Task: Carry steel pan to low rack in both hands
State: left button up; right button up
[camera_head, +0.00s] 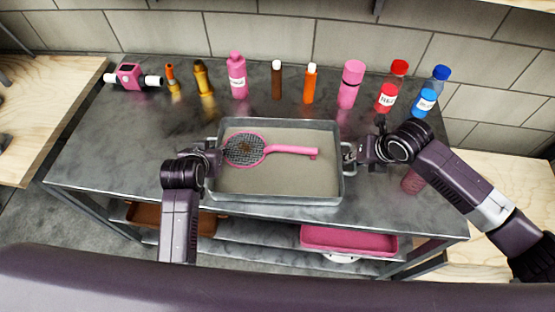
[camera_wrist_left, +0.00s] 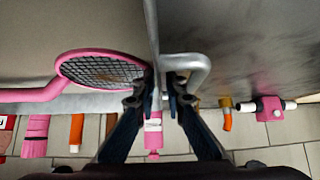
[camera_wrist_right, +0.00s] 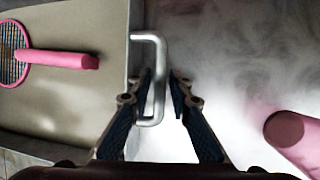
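The steel pan (camera_head: 280,188) is a shallow rectangular tray on the grey table top, with a loop handle at each short end. A pink strainer-like racket (camera_head: 290,150) lies in it. My left gripper (camera_head: 212,158) is at the left handle; in the left wrist view its open fingers (camera_wrist_left: 158,95) are either side of the pan's rim, close to the handle (camera_wrist_left: 200,72). My right gripper (camera_head: 358,152) is at the right handle; in the right wrist view its open fingers (camera_wrist_right: 160,90) straddle the handle bar (camera_wrist_right: 158,70). A low shelf (camera_head: 255,232) shows under the table.
On the low shelf are a brown tray (camera_head: 150,214) and a pink tray (camera_head: 350,240). Several bottles, including a pink one (camera_head: 237,77) and a blue-capped one (camera_head: 427,98), line the table's back.

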grip_shut()
dwell(0.5)
jog(key=shift+w+r, duration=0.1)
jog(key=shift+r, duration=0.15)
